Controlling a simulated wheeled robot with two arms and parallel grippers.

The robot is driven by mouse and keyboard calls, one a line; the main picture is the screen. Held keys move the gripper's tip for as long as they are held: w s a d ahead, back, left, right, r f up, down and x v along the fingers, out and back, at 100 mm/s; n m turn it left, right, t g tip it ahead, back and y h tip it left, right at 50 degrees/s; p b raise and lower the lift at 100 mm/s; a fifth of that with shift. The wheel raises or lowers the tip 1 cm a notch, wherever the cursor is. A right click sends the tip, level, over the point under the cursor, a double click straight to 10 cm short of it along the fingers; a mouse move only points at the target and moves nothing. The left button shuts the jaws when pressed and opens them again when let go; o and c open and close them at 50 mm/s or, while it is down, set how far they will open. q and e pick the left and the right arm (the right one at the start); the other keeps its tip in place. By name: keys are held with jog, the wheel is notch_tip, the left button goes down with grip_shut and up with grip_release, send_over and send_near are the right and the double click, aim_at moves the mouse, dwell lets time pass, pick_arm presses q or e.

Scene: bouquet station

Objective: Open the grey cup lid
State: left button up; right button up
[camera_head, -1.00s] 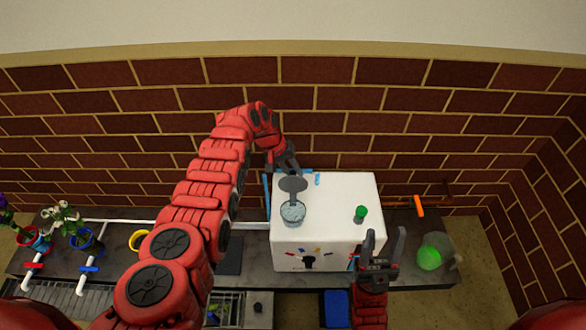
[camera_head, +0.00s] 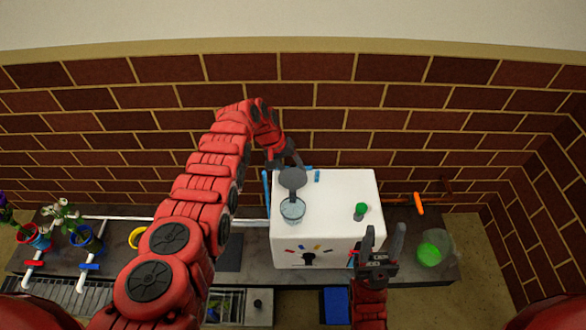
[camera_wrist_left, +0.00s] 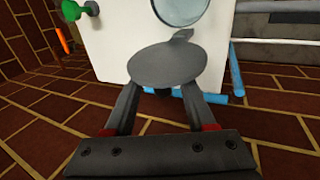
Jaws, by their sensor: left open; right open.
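The grey cup (camera_head: 292,210) stands in the top of the white box, and its round mouth also shows at the top of the left wrist view (camera_wrist_left: 181,8). Its grey lid (camera_head: 293,178) is swung back behind the mouth, so the cup looks open. In the left wrist view the lid (camera_wrist_left: 167,65) is a flat disc in front of my fingers. My left gripper (camera_head: 289,163) is open at the lid's far side, its fingers spread beneath the disc (camera_wrist_left: 160,92). I cannot tell whether they touch it. My right gripper (camera_head: 382,240) is open and empty near the box's front right.
The white box (camera_head: 335,195) has a green knob (camera_head: 361,209) on top and coloured marks in front. Blue bars (camera_head: 267,190) stand beside it. Potted flowers (camera_head: 64,222) are at the left, a green ball (camera_head: 429,254) at the right. A brick wall (camera_head: 330,115) is behind.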

pick_arm(q)
jog(key=p+v, duration=0.4)
jog(key=v, duration=1.3)
jog(key=shift+r+p, duration=0.2)
jog(key=shift+p, duration=0.2)
jog(key=shift+c, duration=0.2)
